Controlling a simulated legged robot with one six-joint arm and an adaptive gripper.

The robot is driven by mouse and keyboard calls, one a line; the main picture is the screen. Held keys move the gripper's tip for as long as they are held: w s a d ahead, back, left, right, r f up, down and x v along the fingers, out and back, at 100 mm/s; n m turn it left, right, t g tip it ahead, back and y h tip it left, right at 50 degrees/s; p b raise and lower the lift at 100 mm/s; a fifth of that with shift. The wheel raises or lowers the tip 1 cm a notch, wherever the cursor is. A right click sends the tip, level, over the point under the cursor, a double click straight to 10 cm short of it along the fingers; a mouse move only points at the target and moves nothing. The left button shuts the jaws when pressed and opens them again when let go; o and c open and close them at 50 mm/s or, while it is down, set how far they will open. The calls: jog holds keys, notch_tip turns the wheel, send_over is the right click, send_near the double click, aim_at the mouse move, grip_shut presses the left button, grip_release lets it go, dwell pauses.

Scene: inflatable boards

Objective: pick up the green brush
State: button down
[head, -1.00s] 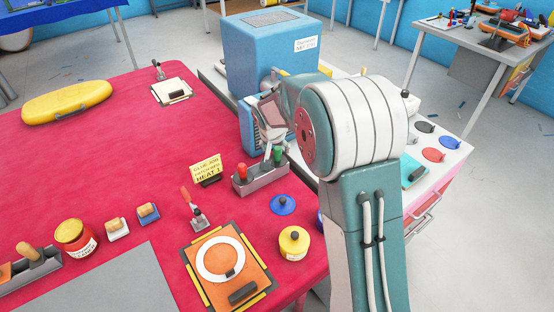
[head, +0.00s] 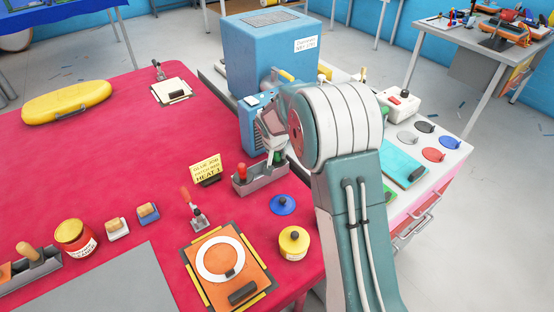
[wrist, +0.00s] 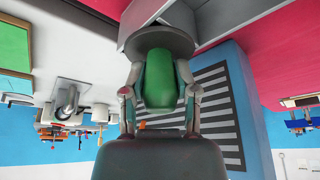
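The green brush (head: 278,158) stands handle-up in the right end of a grey holder (head: 262,181) on the red table. A red-handled brush (head: 241,172) stands at the holder's left end. My gripper (head: 275,152) is right over the green brush and hides part of it. In the wrist view the green handle (wrist: 159,80) lies between the two fingers of my gripper (wrist: 160,95). The brush's lower end is hidden.
A blue machine (head: 270,55) stands close behind the holder. A yellow sign (head: 206,169) is left of it, and a blue disc (head: 283,204) and yellow pot (head: 294,243) are in front. A white side table (head: 455,165) with coloured lids is at the right.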

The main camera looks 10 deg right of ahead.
jog(key=shift+r, duration=0.55)
notch_tip(320, 180, up, 2)
jog(key=shift+s+r, duration=0.1)
jog(key=shift+r, duration=0.1)
jog(key=s+r, duration=0.9)
jog(key=s, duration=0.4)
jog(key=shift+s+a+r, duration=0.15)
jog(key=shift+s+r, duration=0.1)
jog(key=shift+s, duration=0.15)
jog(key=c, duration=1.4)
grip_release()
